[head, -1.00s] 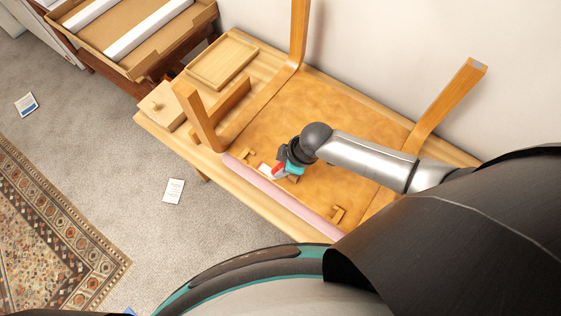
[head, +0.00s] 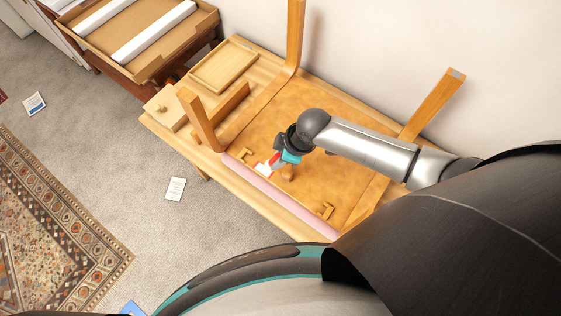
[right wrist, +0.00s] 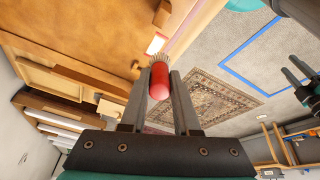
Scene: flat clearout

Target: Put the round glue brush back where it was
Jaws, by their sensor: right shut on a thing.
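My right gripper (head: 277,160) is over the upturned piece of furniture on the table. In the right wrist view it (right wrist: 159,95) is shut on the round glue brush (right wrist: 159,80), which has a red handle and pale bristles pointing away from the fingers. The brush shows only as a bit of red in the head view. A small white thing with a red edge (right wrist: 155,44) lies just beyond the bristles; I cannot tell whether they touch. My left gripper (right wrist: 297,73) shows at the right of the wrist view, fingers apart, empty.
The upturned tan panel (head: 265,130) has upright wooden legs. A pink strip (head: 285,200) runs along the front edge. A wooden tray (head: 223,64) lies at the back left.

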